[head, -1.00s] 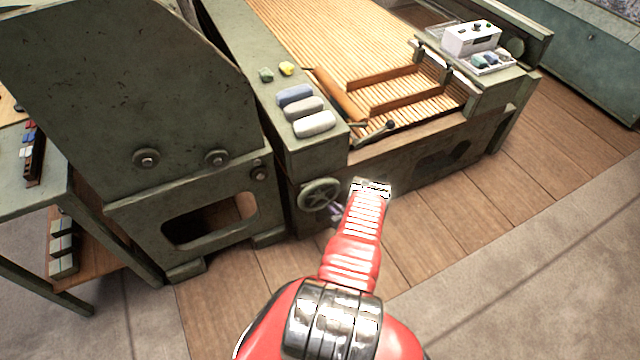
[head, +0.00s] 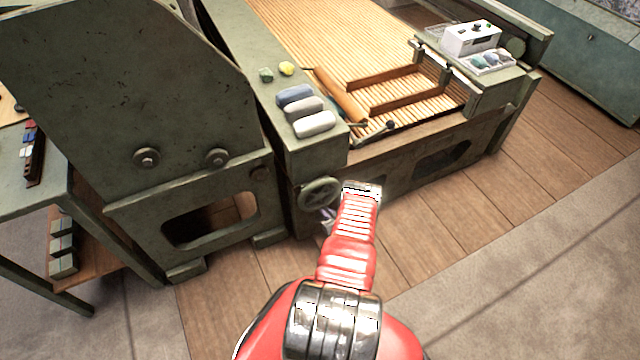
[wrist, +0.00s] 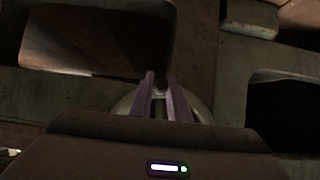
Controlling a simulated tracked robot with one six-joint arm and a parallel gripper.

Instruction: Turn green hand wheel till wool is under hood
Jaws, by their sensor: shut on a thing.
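The green hand wheel (head: 308,191) is on the front of the machine, low beside the corner of the green side frame. My gripper (head: 327,217) is at the wheel's lower edge, its purple fingers partly hidden by my red arm. In the wrist view, the two fingers (wrist: 162,97) are close together, shut on part of the wheel (wrist: 124,103), whose pale rim curves behind them. The slatted lattice apron (head: 310,35) lies on top of the machine. I see no wool on its visible slats. The tall green housing (head: 120,90) stands left; I cannot tell whether it is the hood.
Soft blue, grey and white pieces (head: 314,124) lie on the green ledge, with small green and yellow lumps behind. A brown wooden frame (head: 405,100) sits on the slats. A white control box (head: 470,38) is at back right. The wooden floor (head: 440,220) at right is clear.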

